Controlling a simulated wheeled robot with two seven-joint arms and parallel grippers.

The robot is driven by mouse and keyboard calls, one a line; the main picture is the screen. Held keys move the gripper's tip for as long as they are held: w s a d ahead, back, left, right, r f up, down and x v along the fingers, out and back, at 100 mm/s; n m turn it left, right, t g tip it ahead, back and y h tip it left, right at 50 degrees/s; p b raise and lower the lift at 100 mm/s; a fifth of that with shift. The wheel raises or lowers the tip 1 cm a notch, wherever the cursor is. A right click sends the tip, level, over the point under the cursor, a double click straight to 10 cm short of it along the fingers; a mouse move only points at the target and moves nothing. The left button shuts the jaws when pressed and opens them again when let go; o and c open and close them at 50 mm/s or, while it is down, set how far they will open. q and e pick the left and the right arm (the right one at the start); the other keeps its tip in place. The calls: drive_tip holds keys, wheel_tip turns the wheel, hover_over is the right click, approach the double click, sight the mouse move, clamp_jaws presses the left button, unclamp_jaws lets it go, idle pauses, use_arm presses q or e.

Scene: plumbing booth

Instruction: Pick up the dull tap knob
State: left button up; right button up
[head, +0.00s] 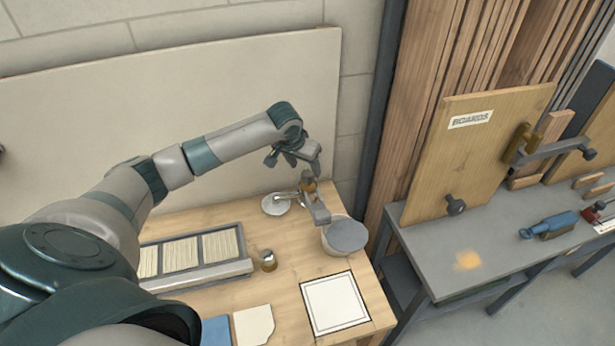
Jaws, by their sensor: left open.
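A small knob (268,261) with a dull grey top and a brownish lower part stands upright on the wooden table (290,295), just right of the slotted tray. It may be the dull tap knob, but I cannot tell for sure. My left gripper (297,163) is open above the back of the table, behind and right of that knob and apart from it. Just below its fingers is a brass tap-like piece (309,185) with a grey arm (319,210). I cannot tell whether the fingers touch it. My right gripper is not in view.
A white tub with a grey top (345,236) stands right of the brass piece, and a pale disc (276,204) lies left of it.

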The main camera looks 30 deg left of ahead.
sight(307, 173)
use_arm(q)
drive_tip(key=shift+w+f, duration=0.2)
drive_tip(key=shift+f, duration=0.35)
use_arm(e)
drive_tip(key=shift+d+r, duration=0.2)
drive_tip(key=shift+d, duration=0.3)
use_arm(q)
drive_tip(key=shift+f, duration=0.1)
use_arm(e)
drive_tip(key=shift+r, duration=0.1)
use_arm(q)
drive_tip(key=shift+w+f+p, duration=0.25)
drive_tip(key=shift+f+p, duration=0.25)
drive_tip(key=shift+p, duration=0.15)
drive_tip(key=p+x, duration=0.1)
drive_tip(key=x, duration=0.1)
drive_tip(key=shift+w+f, duration=0.1)
drive_tip(key=shift+f, duration=0.3)
drive_tip(key=shift+w+a+f, duration=0.1)
drive_tip(key=shift+w+f, duration=0.05)
drive_tip(key=shift+f, duration=0.4)
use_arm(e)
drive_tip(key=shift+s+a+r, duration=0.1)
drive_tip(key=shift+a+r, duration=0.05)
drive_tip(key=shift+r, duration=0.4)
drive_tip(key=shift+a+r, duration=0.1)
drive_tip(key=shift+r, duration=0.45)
